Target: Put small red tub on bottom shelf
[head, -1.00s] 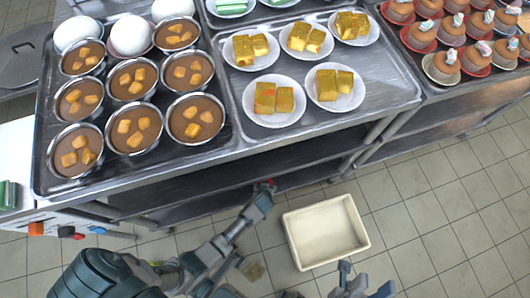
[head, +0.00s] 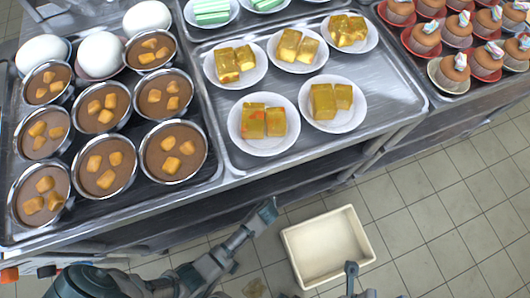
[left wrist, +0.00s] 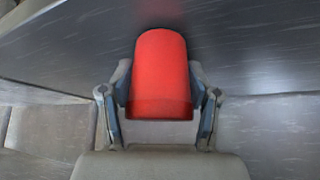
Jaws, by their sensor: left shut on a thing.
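The small red tub (left wrist: 160,75) is upright or nearly so between the fingers of my left gripper (left wrist: 160,108) in the left wrist view; the fingers are shut on its sides. In the head view my left gripper (head: 268,212) reaches to the edge of the dark shelving (head: 310,192) under the counter, and the tub is hidden there. A grey metal shelf surface (left wrist: 262,60) lies around the tub in the wrist view; I cannot tell whether the tub touches it. My right gripper (head: 352,270) shows only partly at the bottom edge, its jaws unclear.
A cream bin (head: 328,246) stands on the tiled floor right of my left gripper. Above, the counter holds a tray with several bowls of brown congee (head: 105,165), plates of yellow cakes (head: 264,123) and cupcakes (head: 455,70). Floor at the right is clear.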

